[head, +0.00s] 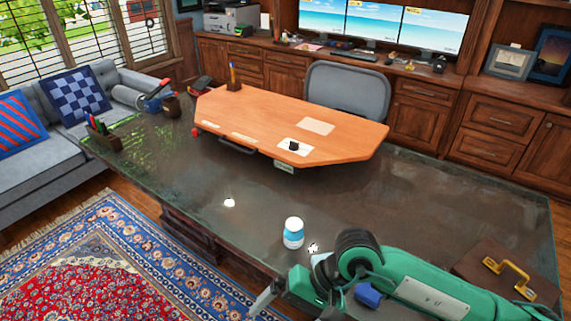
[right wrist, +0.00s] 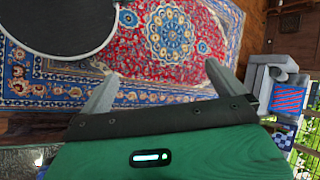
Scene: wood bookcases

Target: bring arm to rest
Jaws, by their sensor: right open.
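My right arm is green and reaches in from the right in the head view, low over the near edge of the dark desk (head: 420,190). Its right gripper (head: 262,298) is at the bottom of the head view. In the right wrist view, the two fingers of the right gripper (right wrist: 163,85) are wide apart with nothing between them. The patterned red and blue rug (right wrist: 185,35) lies beyond them. My left gripper is in neither view.
A white and blue bottle (head: 293,234) stands on the desk close to my right gripper. A blue object (head: 368,295) is partly hidden by my arm. A brown case (head: 490,268) with a gold handle lies at right. The desk's middle right is clear.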

